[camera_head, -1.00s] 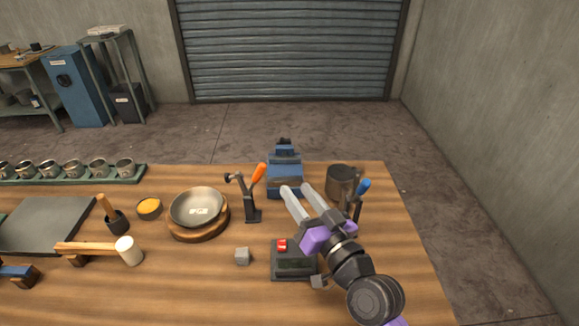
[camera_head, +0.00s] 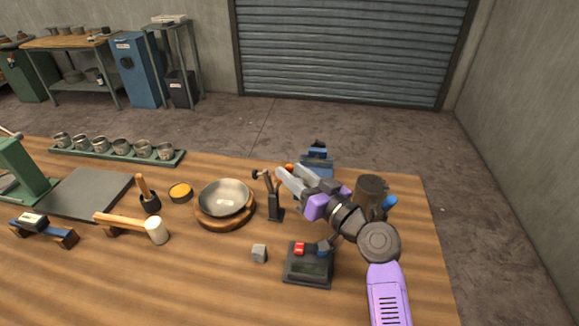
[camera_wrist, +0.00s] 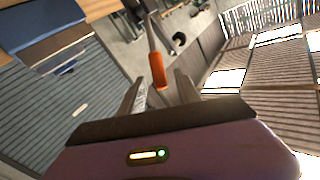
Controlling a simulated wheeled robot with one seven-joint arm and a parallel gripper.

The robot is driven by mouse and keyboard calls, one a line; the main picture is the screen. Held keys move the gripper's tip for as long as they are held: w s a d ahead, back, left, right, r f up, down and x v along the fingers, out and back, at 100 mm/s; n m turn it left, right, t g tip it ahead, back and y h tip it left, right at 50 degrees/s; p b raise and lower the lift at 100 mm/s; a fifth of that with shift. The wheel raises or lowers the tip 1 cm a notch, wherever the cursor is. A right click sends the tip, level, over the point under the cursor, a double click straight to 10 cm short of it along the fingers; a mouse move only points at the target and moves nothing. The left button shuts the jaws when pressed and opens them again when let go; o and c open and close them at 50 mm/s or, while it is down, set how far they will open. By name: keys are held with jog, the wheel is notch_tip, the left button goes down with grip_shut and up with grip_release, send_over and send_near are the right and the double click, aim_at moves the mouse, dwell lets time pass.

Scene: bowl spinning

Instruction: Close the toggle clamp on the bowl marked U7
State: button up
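A metal bowl (camera_head: 224,196) sits on a round wooden base (camera_head: 204,219), left of centre in the head view. It bears a small pale label that I cannot read. Beside its right edge stands a dark toggle clamp (camera_head: 273,202), its orange handle (camera_head: 289,166) raised and partly hidden by my fingers. My gripper (camera_head: 287,174) is open, just right of the clamp's top. In the wrist view the orange handle (camera_wrist: 157,71) shows between and beyond the two parted fingers; I cannot tell whether they touch it.
A dark pot (camera_head: 371,188) with a blue-handled clamp (camera_head: 390,201) stands right, behind my arm. A blue vise-like block (camera_head: 318,160) is behind the gripper. A mallet (camera_head: 130,224) lies left.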

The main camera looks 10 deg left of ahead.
jog(key=shift+x, duration=1.05)
grip_shut()
dwell(0.7)
